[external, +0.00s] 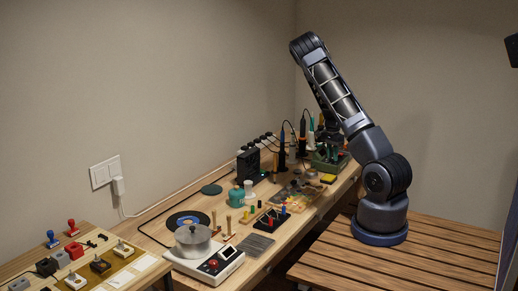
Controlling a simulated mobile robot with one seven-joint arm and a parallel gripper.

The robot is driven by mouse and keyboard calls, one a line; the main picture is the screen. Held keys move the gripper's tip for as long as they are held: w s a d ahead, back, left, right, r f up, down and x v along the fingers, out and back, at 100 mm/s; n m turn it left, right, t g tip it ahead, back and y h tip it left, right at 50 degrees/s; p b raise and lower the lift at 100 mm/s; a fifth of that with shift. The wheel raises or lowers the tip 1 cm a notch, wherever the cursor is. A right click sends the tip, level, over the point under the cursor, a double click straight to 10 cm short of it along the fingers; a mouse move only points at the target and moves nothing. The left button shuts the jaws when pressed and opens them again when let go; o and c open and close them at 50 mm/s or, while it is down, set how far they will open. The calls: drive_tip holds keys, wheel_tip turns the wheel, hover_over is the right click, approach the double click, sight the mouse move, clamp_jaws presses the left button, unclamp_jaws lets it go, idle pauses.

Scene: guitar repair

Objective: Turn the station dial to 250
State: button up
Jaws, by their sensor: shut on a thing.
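My arm rises from its base at the right, folds at the top and comes down behind its own upper link. My gripper (331,142) is mostly hidden there, dark and small, low over a green box (321,166) at the far end of the bench. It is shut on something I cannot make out. A black box (247,165) with a small green light stands against the wall left of it. I cannot tell from here which box is the station. No dial or number can be read.
Soldering irons in stands (282,156) with dark cables stand just left of my gripper. The slatted table (430,262) beside my base is clear.

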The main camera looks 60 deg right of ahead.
drive_tip(key=shift+m, duration=1.5)
drive_tip(key=o, duration=1)
drive_tip(key=shift+r, duration=0.1)
drive_tip(key=r, duration=1)
drive_tip(key=shift+w+d+r, duration=0.2)
drive_tip(key=shift+w+r, duration=0.05)
drive_tip(key=shift+r, duration=0.05)
